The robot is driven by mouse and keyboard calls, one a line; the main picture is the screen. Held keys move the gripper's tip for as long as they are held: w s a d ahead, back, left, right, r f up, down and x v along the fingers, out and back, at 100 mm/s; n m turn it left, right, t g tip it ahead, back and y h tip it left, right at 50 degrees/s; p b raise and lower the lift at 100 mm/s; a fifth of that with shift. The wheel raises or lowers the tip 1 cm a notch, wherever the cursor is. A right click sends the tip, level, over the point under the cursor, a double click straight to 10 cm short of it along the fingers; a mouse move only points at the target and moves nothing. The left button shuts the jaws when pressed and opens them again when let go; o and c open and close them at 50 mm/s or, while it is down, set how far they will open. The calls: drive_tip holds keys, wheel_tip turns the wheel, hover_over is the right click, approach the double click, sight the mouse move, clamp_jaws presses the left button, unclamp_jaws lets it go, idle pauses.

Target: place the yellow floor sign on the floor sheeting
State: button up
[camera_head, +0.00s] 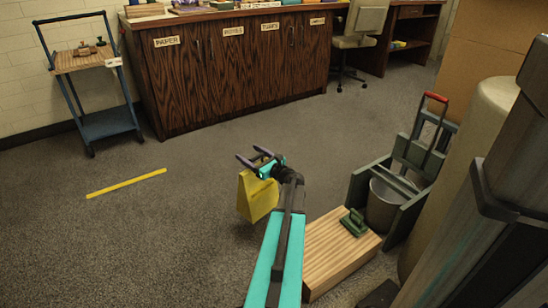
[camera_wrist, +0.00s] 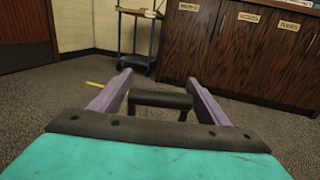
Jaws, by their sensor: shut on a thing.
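The yellow floor sign (camera_head: 257,197) hangs upright below my gripper (camera_head: 254,157) in the head view, just above or at the carpet; I cannot tell if it touches. In the wrist view my gripper (camera_wrist: 159,82) has its purple fingers on both sides of a dark bar (camera_wrist: 160,99), which looks like the sign's top handle. The sign's yellow panels do not show in the wrist view. I cannot make out any floor sheeting in either view.
A yellow strip (camera_head: 126,183) lies on the open carpet to the left. A blue trolley (camera_head: 108,124) and a wooden cabinet (camera_head: 235,70) stand behind. A wooden box (camera_head: 330,262) with a green tool (camera_head: 354,222) and a metal bucket (camera_head: 384,203) in a green stand are close on the right.

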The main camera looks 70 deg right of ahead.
drive_tip(key=w+a+r+n+y, duration=0.2)
drive_tip(key=w+a+r+y, duration=0.15)
drive_tip(key=w+a, duration=0.55)
drive_tip(key=w+a+r+n+y, duration=0.3)
drive_tip(key=w+a+y, duration=0.15)
drive_tip(key=a, duration=0.85)
drive_tip(key=w+a+r+n+y, duration=0.2)
drive_tip(key=w+a+r+y, duration=0.1)
drive_tip(key=w+a, duration=0.6)
drive_tip(key=a+r+n+g+y, duration=0.2)
drive_tip(key=a+y, duration=0.1)
drive_tip(key=a, duration=1)
drive_tip(key=a+r+n+g+y, duration=0.2)
drive_tip(key=a+n+y, duration=0.1)
drive_tip(key=a, duration=1.1)
drive_tip(key=a+r+n+g+y, duration=0.2)
drive_tip(key=a+n+y, duration=0.1)
drive_tip(key=a, duration=1)
drive_tip(key=shift+s+a+r+g+y, duration=0.15)
drive_tip(key=shift+s+a+g+y, duration=0.25)
drive_tip(key=shift+s+y, duration=0.1)
drive_tip(key=shift+w+d, duration=0.1)
